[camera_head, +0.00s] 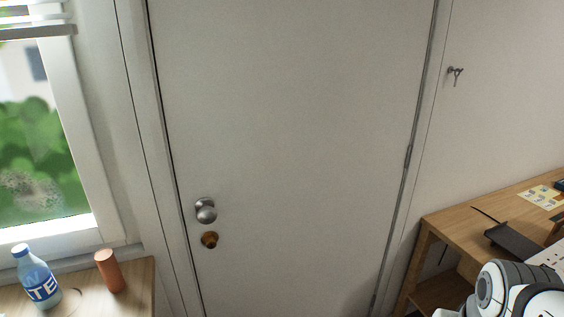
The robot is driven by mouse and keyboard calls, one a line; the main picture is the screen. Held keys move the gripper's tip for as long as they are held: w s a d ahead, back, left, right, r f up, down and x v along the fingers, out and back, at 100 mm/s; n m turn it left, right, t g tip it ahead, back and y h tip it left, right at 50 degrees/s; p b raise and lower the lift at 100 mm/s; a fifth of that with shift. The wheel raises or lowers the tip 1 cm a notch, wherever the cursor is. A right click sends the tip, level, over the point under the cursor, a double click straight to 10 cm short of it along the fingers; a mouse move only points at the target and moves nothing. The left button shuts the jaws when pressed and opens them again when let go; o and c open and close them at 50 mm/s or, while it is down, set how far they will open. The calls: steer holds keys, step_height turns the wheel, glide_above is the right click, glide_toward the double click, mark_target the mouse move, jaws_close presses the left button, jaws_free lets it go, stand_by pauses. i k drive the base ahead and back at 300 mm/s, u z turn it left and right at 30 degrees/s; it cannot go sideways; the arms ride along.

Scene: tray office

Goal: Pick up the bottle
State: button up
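Part of my arm shows at the lower right, far from the bottle. My gripper is not in view.
An orange-brown cylinder (109,270) stands close to the right of the bottle. A closed door (290,150) with a round knob (206,210) fills the middle. A wooden desk (462,228) with a dark flat object (520,245) and papers (541,197) stands at the right.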

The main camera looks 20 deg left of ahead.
mark_target(34, 275)
steer(key=i, duration=1.55)
steer(key=u, duration=3.65)
steer(key=i, duration=1)
steer(key=z, duration=0.05)
